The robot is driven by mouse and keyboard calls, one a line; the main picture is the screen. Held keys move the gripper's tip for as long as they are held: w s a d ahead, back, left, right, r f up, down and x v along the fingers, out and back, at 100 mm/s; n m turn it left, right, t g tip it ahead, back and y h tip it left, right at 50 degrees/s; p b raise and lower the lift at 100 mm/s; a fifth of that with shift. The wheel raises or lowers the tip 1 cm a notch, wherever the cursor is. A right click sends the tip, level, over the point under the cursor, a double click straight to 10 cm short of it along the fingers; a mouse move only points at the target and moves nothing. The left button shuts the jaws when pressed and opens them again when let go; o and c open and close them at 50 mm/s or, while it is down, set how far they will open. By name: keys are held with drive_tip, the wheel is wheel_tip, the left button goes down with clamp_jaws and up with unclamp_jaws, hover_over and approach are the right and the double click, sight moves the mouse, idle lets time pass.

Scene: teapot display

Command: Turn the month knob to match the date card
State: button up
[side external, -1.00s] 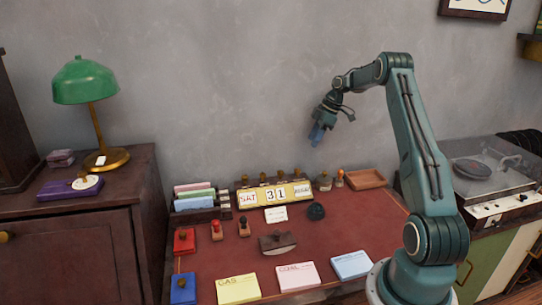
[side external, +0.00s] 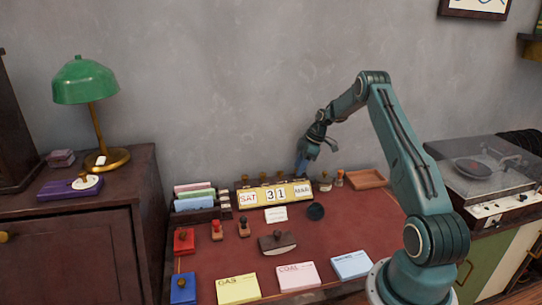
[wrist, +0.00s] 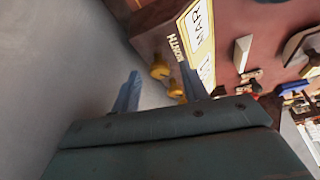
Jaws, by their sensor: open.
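The desk calendar (side external: 273,204) stands at the back of the red desk and reads SAT and 31. Its month window (side external: 302,191) at the right end is small here; in the wrist view the month card (wrist: 200,15) reads MAR, near a MONTH label. Brass knobs (wrist: 160,70) stick out along the calendar's top edge; which is the month knob is not fully clear. My gripper (side external: 301,169) is open just above the calendar's right end. In the wrist view the knobs show between its fingers (wrist: 160,86), apparently untouched.
Stamp handles (side external: 339,178) and a wooden tray (side external: 368,179) stand right of the calendar. A file of coloured cards (side external: 195,197) is on its left. The wall is close behind.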

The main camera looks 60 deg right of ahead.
drive_tip(key=shift+w+f, duration=0.1)
drive_tip(key=shift+f, duration=0.1)
clamp_jaws()
